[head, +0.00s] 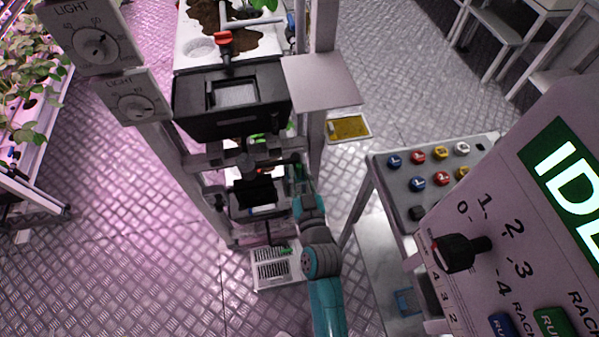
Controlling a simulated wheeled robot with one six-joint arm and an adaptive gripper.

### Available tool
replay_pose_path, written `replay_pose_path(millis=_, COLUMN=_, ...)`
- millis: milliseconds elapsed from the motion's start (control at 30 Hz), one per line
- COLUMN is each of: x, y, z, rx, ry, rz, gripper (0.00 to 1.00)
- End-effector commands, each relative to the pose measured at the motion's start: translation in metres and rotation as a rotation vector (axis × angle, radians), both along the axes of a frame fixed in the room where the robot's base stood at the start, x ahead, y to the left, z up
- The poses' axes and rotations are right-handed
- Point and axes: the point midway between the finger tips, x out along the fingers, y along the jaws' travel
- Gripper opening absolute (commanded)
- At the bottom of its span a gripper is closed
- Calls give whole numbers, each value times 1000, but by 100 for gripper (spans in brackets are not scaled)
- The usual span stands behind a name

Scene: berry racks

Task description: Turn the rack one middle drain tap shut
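The rack (318,75) stands upright in the upper middle of the head view, with trays at several heights. A red tap handle (222,38) sits on a pipe at its top tray. At the middle level, small dark pipe fittings with a bit of red (290,170) show beneath the black box; I take this to be the middle drain tap, but its handle angle is too small to tell. My gripper (262,186) is dark and small, close to these fittings at the end of my teal arm. Whether it touches the tap, and its finger opening, cannot be made out.
A black box (190,112) and a grey plate (325,84) overhang the middle level. Light dials (95,45) stand at left. A button table (400,205) and a control panel (500,180) reading "IDL" fill the right. A white grated box (262,282) lies low.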

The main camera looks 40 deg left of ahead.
Motion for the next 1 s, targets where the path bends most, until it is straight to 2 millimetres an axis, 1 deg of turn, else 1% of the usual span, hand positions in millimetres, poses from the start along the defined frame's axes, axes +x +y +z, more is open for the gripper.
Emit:
replay_pose_path(millis=33, x=0, y=0, z=0, rx=0, ry=0, rz=0, gripper=5)
replay_pose_path(millis=67, x=0, y=0, z=0, rx=0, ry=0, rz=0, gripper=0)
replay_pose_path(millis=367, x=0, y=0, z=0, rx=6, ry=7, rz=0, gripper=0)
replay_pose_path(millis=533, x=0, y=0, z=0, rx=38, ry=44, rz=0, gripper=0)
replay_pose_path(millis=767, x=1, y=-1, z=0, rx=136, ry=159, rz=0, gripper=0)
replay_pose_path(millis=1000, x=2, y=-2, z=0, rx=280, ry=328, rz=0, gripper=0)
